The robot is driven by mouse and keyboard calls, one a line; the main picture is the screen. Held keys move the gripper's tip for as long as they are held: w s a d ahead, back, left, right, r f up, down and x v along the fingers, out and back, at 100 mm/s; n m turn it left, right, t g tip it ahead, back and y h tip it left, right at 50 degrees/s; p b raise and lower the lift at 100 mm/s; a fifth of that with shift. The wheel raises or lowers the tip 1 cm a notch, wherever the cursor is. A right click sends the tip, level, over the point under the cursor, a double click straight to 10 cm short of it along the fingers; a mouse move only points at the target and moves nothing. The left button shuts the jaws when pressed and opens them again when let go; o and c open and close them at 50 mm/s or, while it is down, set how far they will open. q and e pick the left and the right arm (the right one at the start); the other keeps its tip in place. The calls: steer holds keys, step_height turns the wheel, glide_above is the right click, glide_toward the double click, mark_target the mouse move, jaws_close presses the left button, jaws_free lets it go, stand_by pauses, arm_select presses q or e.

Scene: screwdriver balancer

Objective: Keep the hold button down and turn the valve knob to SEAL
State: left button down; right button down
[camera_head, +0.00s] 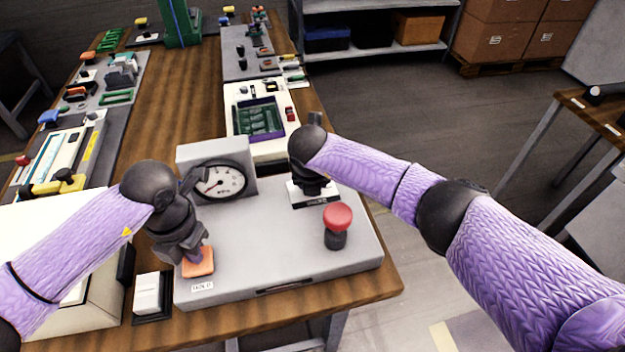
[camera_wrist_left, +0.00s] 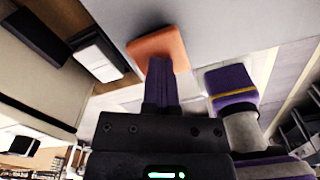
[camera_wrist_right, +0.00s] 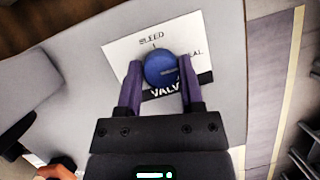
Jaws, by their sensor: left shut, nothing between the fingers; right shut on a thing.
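The orange hold button (camera_head: 199,263) sits at the front left of the grey panel, above a HOLD label (camera_head: 203,287). My left gripper (camera_head: 190,252) is shut and empty, with its fingertips on the button; it also shows in the left wrist view (camera_wrist_left: 160,85). I cannot tell how far the button is pressed. The blue valve knob (camera_wrist_right: 160,68) stands on a white plate (camera_wrist_right: 122,52) marked BLEED, with SEAL partly hidden. My right gripper (camera_wrist_right: 160,85) is shut on the knob, a finger on each side. My right arm hides the knob in the head view.
A gauge (camera_head: 222,181) stands at the panel's back left, its needle toward the left. A red mushroom button (camera_head: 338,216) stands at the panel's right, close to my right gripper. A small white block in a black holder (camera_head: 150,294) is left of the panel.

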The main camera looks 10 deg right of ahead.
steer(key=shift+c, duration=1.2)
jaws_free()
steer(key=v, duration=1.2)
arm_select(q)
step_height(320, 180, up, 7)
steer(key=p, duration=0.5)
steer(key=shift+r+p, duration=0.15)
steer(key=shift+p, duration=0.25)
arm_select(e)
step_height(320, 180, up, 6)
steer(key=shift+r, duration=0.2)
